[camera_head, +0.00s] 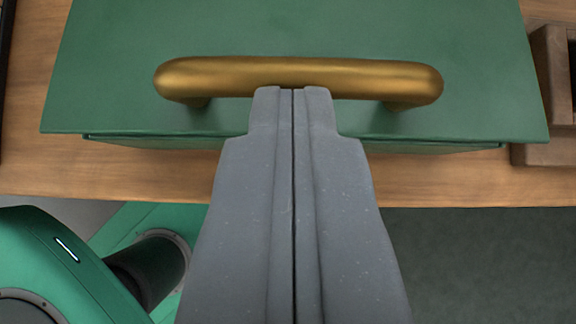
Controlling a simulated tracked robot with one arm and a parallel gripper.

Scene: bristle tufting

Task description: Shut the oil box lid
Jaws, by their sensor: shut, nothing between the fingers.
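The green oil box lid (330,30) fills the upper middle of the view and looks flat over the box. A thin strip of the box front (430,147) shows under its front edge. A brass bar handle (300,75) runs left to right across the lid near that edge. My gripper (293,90) is shut and empty. Its grey fingertips overlap the lower edge of the handle at its middle. I cannot tell whether they touch it. The box inside is hidden.
The wooden bench (110,170) shows around the box, with its front edge just below. A brown wooden holder (548,90) stands close to the right of the lid. Dark floor (490,260) lies below the bench at right.

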